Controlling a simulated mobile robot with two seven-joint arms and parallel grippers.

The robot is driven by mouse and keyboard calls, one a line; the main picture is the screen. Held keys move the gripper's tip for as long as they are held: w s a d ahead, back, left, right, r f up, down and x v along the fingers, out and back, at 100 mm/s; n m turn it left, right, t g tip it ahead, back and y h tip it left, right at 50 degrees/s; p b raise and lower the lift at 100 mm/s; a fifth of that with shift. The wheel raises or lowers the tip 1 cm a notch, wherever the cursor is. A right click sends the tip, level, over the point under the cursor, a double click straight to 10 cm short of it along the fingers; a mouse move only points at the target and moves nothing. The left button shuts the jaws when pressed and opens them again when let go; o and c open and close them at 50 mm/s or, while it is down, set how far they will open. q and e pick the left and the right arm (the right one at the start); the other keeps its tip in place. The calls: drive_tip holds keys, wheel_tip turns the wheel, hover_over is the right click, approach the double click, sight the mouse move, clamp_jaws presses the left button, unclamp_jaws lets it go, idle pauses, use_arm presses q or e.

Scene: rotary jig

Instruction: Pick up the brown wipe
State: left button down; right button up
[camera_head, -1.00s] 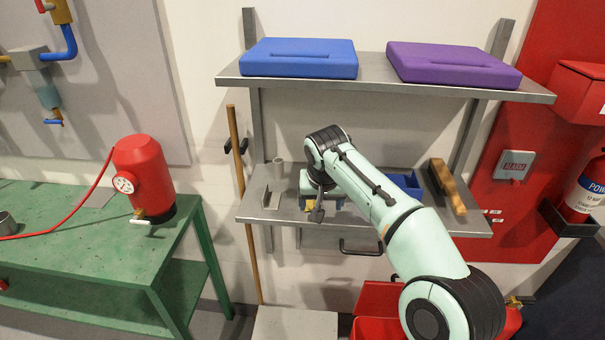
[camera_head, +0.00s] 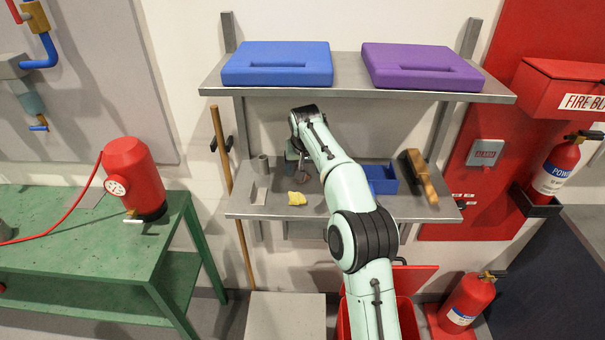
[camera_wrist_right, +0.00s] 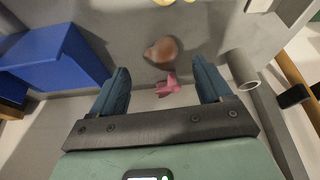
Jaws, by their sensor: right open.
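The brown wipe (camera_wrist_right: 162,50) is a small crumpled lump on the grey lower shelf, seen in the right wrist view. It lies just beyond my right fingertips, roughly between their lines, and is not held. My right gripper (camera_wrist_right: 160,78) is open and empty, its two dark fingers wide apart. In the head view my right gripper (camera_head: 297,168) is over the back of the lower shelf, largely hidden by its own arm. A pink thing (camera_wrist_right: 174,86) lies between the fingers, close to the brown wipe. My left gripper is not in view.
A yellow crumpled thing (camera_head: 297,198) lies near the front of the lower shelf (camera_head: 330,212). A blue bin (camera_head: 380,180) and a wooden-handled brush (camera_head: 420,176) are to the right. A grey tube (camera_head: 262,165) stands to the left. The upper shelf (camera_head: 350,87) hangs above.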

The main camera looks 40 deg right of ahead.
drive_tip(key=x, duration=0.4)
drive_tip(key=shift+s+a+f, duration=0.1)
drive_tip(key=c, duration=1)
drive_tip(key=shift+c, duration=0.3)
